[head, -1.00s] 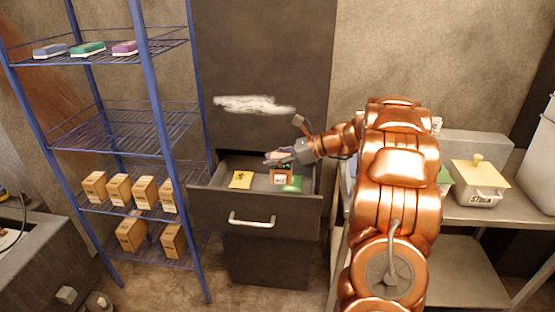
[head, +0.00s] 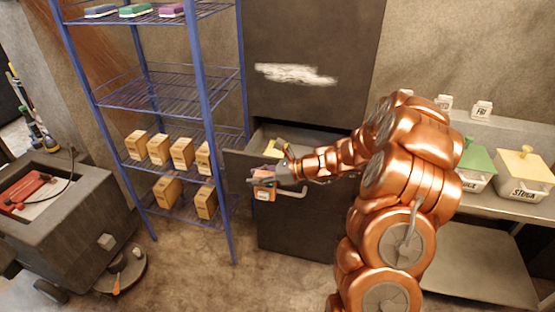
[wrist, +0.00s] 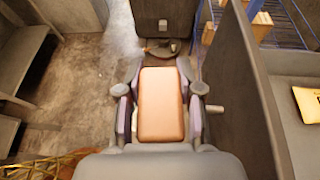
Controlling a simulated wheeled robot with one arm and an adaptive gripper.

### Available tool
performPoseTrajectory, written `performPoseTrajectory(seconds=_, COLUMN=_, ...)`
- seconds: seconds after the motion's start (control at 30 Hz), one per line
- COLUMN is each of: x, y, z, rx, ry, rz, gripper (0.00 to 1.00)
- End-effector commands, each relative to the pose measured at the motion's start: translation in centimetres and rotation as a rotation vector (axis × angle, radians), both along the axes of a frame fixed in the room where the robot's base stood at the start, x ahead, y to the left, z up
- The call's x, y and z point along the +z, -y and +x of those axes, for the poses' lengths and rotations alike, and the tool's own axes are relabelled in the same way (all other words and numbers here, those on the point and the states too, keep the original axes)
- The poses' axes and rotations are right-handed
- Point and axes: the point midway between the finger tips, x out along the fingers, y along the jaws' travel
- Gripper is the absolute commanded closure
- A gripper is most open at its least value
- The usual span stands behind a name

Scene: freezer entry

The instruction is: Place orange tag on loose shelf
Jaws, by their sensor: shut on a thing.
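My gripper (head: 266,181) is shut on an orange tag (wrist: 161,104). The tag sits flat between the two fingers in the wrist view, and its orange face also shows in the head view (head: 264,192). My gripper is in front of the open drawer (head: 243,163), near its front panel. A blue wire rack (head: 213,125) stands to the left of my gripper. Its middle shelf (head: 150,95) is empty. I cannot tell which shelf is the loose one.
The rack's upper shelf holds several coloured blocks (head: 136,10); its lower shelves hold several wooden boxes (head: 158,150). A yellow card (wrist: 308,106) lies in the drawer. A dark cart (head: 75,210) stands at left. A bench (head: 500,210) with lidded containers stands at right.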

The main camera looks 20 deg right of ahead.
Motion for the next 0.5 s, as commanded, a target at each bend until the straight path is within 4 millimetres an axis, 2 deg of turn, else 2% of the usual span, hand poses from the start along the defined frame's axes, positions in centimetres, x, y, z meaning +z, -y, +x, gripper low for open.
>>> performPoseTrajectory(seconds=0.1, x=-1.2, y=-2.0, z=0.1, rx=0.011, ry=-0.001, rz=0.004, gripper=1.00)
performPoseTrajectory(seconds=0.5, x=-3.7, y=-5.3, z=0.5, rx=0.023, ry=0.002, rz=0.002, gripper=1.00)
